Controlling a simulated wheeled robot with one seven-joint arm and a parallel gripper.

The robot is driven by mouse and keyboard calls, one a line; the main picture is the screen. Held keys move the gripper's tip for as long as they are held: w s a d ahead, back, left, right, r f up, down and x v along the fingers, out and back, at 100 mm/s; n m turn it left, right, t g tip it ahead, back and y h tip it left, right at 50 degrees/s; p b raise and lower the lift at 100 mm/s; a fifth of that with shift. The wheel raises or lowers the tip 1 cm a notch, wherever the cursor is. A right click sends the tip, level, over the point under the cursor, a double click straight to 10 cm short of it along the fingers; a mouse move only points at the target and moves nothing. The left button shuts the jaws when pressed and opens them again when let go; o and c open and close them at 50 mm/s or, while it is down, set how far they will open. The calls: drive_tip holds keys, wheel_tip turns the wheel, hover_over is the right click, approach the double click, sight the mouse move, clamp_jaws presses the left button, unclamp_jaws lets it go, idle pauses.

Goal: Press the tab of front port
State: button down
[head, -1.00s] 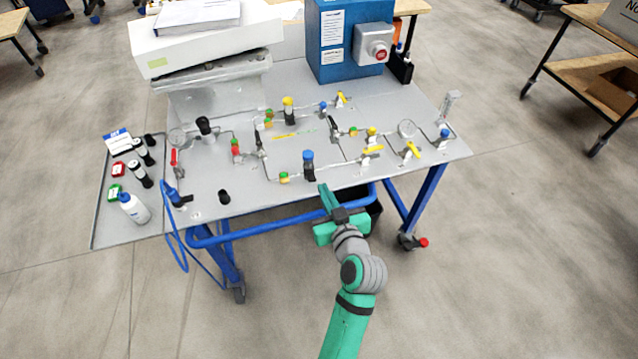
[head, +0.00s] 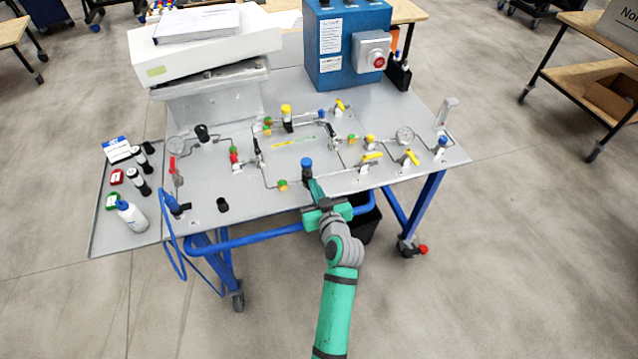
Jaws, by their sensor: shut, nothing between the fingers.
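The analyser panel (head: 235,190) is a grey tabletop on a blue cart, carrying thin tubing and fittings. Near its front middle stands an upright fitting with a blue cap (head: 307,162); its lower part is partly hidden by my gripper. A small green and yellow fitting (head: 283,185) sits just left of it on the tube. I cannot tell which part is the tab. My gripper (head: 316,184) is shut and empty. Its tip is over the panel's front edge, just in front of the blue-capped fitting; whether they touch is unclear.
A blue handrail (head: 255,241) runs along the cart's front under my gripper. Yellow-handled valves (head: 371,157) stand to the right. A blue box (head: 345,50) with a red button stands behind.

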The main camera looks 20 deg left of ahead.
drive_tip(key=shift+s+a+f, duration=0.1)
drive_tip(key=shift+s+a, duration=0.1)
drive_tip(key=shift+a, duration=0.2)
drive_tip(key=shift+d+f, duration=0.3)
drive_tip(key=shift+f, duration=0.9)
drive_tip(key=shift+s, duration=0.1)
drive_tip(key=r, duration=0.5)
drive_tip(key=shift+w, duration=0.2)
drive_tip(key=v, duration=1)
drive_tip(key=shift+r, duration=0.2)
